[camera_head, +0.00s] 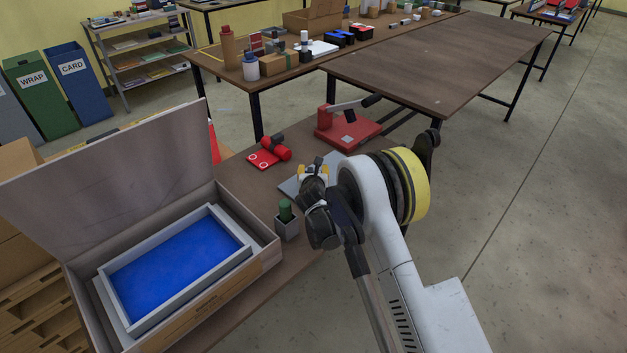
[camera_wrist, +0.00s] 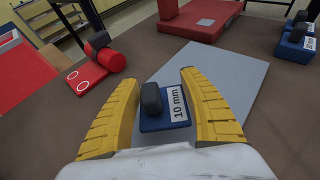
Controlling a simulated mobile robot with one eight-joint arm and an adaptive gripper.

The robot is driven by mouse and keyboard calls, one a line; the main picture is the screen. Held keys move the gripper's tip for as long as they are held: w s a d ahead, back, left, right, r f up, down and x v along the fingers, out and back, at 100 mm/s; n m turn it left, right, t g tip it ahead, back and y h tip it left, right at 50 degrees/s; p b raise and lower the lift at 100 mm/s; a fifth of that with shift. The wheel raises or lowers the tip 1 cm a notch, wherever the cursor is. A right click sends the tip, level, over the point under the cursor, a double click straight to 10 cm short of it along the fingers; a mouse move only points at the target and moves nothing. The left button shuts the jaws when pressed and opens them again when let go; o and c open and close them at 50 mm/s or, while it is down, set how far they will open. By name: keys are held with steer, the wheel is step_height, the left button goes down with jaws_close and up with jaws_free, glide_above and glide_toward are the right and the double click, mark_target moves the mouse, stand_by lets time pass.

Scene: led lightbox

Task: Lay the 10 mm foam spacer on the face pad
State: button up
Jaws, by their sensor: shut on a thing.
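The 10 mm foam spacer (camera_wrist: 165,119) is a small blue block with a dark knob and a white "10 mm" label. My gripper (camera_wrist: 158,82), with yellow fingers, is shut on it, over a flat grey plate (camera_wrist: 222,75) on the bench. I cannot tell whether the spacer touches the plate. In the head view my gripper (camera_head: 314,170) is small and the spacer is not clear. At the left, an open carton (camera_head: 228,293) holds a grey frame (camera_head: 203,287) around a blue surface (camera_head: 175,268). I cannot tell for sure which surface is the face pad.
A red roller tool (camera_head: 268,153) and a red-based lever device (camera_head: 345,130) stand beyond the plate. A small pot with a green top (camera_head: 286,219) stands between carton and gripper. More blue blocks with dark knobs (camera_wrist: 297,45) lie to the right. The carton's lid (camera_head: 110,165) stands raised behind.

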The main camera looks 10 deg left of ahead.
step_height(320, 180, down, 4)
steer(key=shift+r+b, duration=0.25)
steer(key=shift+b, duration=0.5)
steer(key=shift+r, duration=0.1)
steer(key=o, duration=1)
